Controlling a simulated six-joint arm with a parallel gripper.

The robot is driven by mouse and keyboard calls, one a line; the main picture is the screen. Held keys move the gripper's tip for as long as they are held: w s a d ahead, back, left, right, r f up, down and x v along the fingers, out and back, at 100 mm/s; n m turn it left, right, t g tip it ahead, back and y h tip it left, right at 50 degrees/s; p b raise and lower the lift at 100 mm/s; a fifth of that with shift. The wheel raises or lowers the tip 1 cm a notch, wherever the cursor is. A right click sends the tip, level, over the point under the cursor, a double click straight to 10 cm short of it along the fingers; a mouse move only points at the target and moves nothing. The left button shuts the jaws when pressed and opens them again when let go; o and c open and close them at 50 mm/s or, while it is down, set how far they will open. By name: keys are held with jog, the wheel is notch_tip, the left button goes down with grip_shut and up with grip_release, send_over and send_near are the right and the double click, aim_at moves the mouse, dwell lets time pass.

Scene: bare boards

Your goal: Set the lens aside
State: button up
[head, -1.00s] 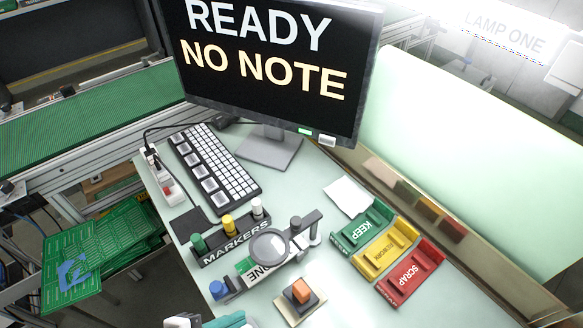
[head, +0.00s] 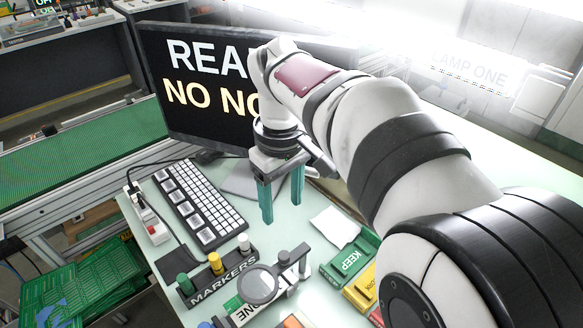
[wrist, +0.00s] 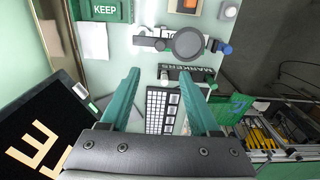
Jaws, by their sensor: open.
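The lens (head: 258,285) is a round grey disc with a dark rim on an arm joined to a dark post (head: 300,258). It covers part of a label whose letters "ONE" (head: 247,312) show. The lens also shows in the wrist view (wrist: 187,43), top centre. My gripper (head: 281,210) has two teal fingers pointing down, apart and empty. It hangs above the desk, beyond the lens and clear of it. In the wrist view the fingers (wrist: 160,75) point toward the marker rack and lens.
A MARKERS rack (head: 222,280) with three markers stands left of the lens. Green KEEP (head: 350,262) and yellow (head: 362,290) bins stand to the right, partly behind my arm. A keyboard (head: 200,202) and monitor (head: 200,85) are behind. A white sheet (head: 336,226) lies near KEEP.

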aim_at(284, 255)
notch_tip(284, 255, down, 15)
jog(key=shift+f, duration=0.15)
grip_shut()
dwell(1.4)
